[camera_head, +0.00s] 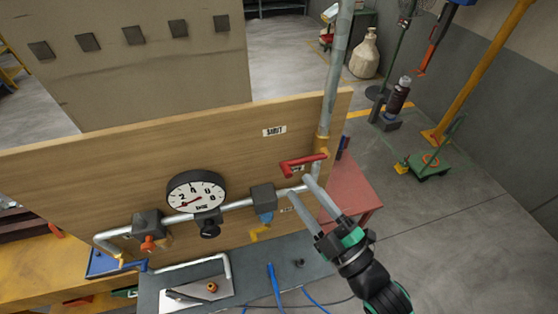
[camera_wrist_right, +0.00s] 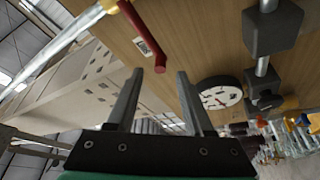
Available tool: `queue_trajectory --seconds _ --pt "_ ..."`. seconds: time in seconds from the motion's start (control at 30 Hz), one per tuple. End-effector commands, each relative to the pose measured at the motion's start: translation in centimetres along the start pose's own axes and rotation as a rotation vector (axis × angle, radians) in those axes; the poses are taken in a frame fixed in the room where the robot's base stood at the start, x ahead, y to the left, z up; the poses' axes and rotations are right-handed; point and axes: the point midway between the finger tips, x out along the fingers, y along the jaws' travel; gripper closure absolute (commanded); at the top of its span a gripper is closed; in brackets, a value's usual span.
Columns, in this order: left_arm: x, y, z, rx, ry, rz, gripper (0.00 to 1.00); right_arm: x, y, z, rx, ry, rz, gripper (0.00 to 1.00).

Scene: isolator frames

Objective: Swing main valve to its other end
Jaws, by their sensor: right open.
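The red valve lever (camera_head: 303,163) sits on the grey pipe at the right end of the wooden board, by a yellow fitting, its handle reaching left. I take it as the main valve. My right gripper (camera_head: 299,188) is open and empty, its two fingers pointing up just below the lever. In the right wrist view the lever (camera_wrist_right: 143,38) hangs from the top, its free end appearing in the gap between the fingertips (camera_wrist_right: 159,75); I cannot tell if they touch. A SHUT label (camera_head: 274,131) is above the lever. Another label is partly hidden behind it.
A round gauge (camera_head: 196,191) and a grey box with a blue part (camera_head: 264,202) lie along the pipe to the left. The upright pipe (camera_head: 337,70) rises beside the lever. A grey bench (camera_head: 240,268) with a tray lies below.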

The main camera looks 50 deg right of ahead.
Motion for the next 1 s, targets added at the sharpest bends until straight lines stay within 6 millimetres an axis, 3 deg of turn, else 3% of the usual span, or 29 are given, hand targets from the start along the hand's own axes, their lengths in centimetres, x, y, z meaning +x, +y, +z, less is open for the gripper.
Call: queue_trajectory --seconds 0.1,0.33,0.5,0.73,1.0 --pt "0.8 0.0 -0.7 0.000 0.000 0.000 0.35 3.1 0.4 -0.2 0.001 0.000 0.003 0.48" --pt "1.3 0.0 -1.2 0.000 0.000 0.000 0.35 7.4 0.2 -0.1 0.000 0.001 0.002 0.48" --pt "1.4 0.0 -1.3 0.000 0.000 0.000 0.35 8.7 0.0 0.0 0.000 0.000 0.000 0.48" --pt "1.4 0.0 -1.3 0.000 -0.001 0.000 0.35 8.7 0.0 0.0 0.000 0.000 0.000 0.48" --pt "1.4 0.0 -1.3 0.000 -0.001 0.000 0.35 8.7 0.0 0.0 0.001 0.001 0.001 0.95"
